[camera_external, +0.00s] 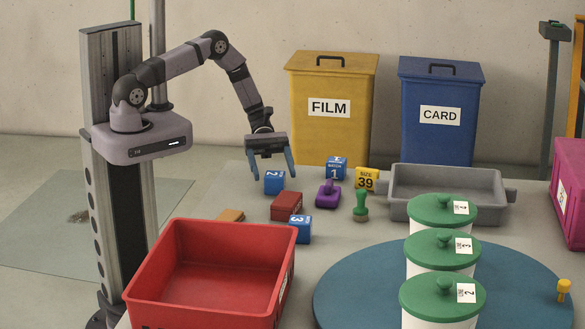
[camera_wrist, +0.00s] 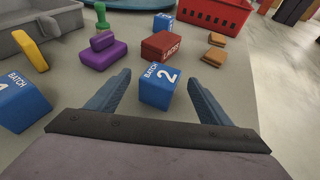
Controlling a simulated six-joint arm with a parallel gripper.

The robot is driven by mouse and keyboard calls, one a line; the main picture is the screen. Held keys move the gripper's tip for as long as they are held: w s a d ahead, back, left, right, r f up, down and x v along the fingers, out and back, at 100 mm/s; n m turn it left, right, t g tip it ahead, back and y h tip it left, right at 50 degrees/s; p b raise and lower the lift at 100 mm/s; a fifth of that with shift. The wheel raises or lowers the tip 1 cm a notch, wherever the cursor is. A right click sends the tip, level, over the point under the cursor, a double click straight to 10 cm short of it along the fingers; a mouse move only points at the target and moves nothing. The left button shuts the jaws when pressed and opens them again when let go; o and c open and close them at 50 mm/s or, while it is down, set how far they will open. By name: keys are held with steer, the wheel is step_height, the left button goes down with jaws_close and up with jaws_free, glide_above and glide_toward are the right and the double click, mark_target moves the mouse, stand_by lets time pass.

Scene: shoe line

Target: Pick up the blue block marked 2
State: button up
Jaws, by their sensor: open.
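The blue block marked 2 (camera_external: 274,182) sits on the grey table, just below my gripper (camera_external: 272,176) in the external view. In the wrist view the blue block marked 2 (camera_wrist: 159,86) lies between and a little beyond the fingertips of my gripper (camera_wrist: 158,82), with its "BATCH 2" lettering showing. My gripper is open and empty, with a finger on each side of the block's line.
A dark red box (camera_external: 286,205) stands close beyond the block. Nearby are a blue block marked 1 (camera_external: 336,168), another blue block (camera_external: 299,229), a purple stamp (camera_external: 328,194) and a green stamp (camera_external: 360,207). A red crate (camera_external: 280,288) and grey tray (camera_external: 447,176) flank them.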

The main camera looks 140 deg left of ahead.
mark_target(276, 183)
steer(key=shift+d+p+x, duration=0.15)
steer(key=shift+p+x, duration=0.1)
steer(key=shift+x, duration=1.45)
steer(key=shift+d+p+x, duration=0.1)
steer(key=shift+p+x, duration=0.15)
steer(key=shift+x, duration=1.45)
steer(key=shift+r, duration=0.15)
steer(key=c, duration=1.1)
